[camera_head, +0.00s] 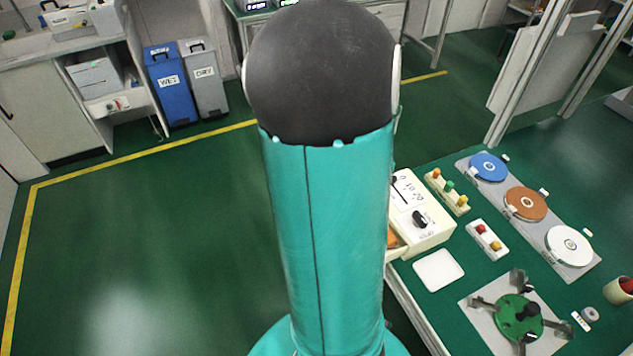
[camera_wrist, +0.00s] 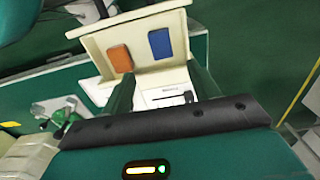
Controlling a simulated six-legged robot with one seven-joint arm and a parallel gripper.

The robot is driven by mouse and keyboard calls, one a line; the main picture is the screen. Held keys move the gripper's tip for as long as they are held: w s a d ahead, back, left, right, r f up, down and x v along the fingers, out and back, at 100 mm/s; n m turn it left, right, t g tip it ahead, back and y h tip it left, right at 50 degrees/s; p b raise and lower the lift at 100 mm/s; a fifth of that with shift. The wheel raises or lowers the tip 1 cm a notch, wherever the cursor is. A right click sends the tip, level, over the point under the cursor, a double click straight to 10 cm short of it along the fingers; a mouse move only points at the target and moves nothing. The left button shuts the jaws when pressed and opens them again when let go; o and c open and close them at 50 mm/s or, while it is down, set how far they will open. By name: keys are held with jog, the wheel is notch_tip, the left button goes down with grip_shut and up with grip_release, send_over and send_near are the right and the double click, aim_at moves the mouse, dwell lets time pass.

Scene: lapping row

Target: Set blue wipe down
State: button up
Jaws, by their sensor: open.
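The blue wipe (camera_wrist: 160,43) lies in a shallow cream tray (camera_wrist: 94,48) in the wrist view, beside an orange wipe (camera_wrist: 119,58) and apart from it. My gripper (camera_wrist: 162,86) is open, its two dark green fingers spread with nothing held between them. The fingers are below the tray in that view, and the blue wipe is beyond the tips. In the head view my arm hides the gripper and the blue wipe. Only a sliver of the orange wipe (camera_head: 392,240) and the tray edge (camera_head: 398,254) shows there.
A cream control box (camera_head: 430,238) with a black knob stands by the tray. Rightward on the green bench are a button strip (camera_head: 446,190), a row of three discs on a plate (camera_head: 507,186), a white square pad (camera_head: 438,270) and a green fixture (camera_head: 519,318). The left floor is clear.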

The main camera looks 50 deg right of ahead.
jog(key=shift+w+a, duration=0.1)
jog(key=w+a+r+n+t, duration=0.2)
jog(key=w+a+r+n, duration=0.35)
jog(key=a, duration=0.35)
jog(key=w+a+r+n+t, duration=0.1)
jog(key=w+a+r+n, duration=0.4)
jog(key=a, duration=0.5)
jog(key=s+a+r+n+t, duration=0.1)
jog(key=a+r+n, duration=0.2)
jog(key=a+n, duration=0.3)
jog(key=a+r+n+t, duration=0.1)
jog(key=a+r+n, duration=0.2)
jog(key=a+n, duration=0.4)
jog(key=a, duration=0.4)
jog(key=shift+s+r+t, duration=0.3)
jog(key=shift+s, duration=0.05)
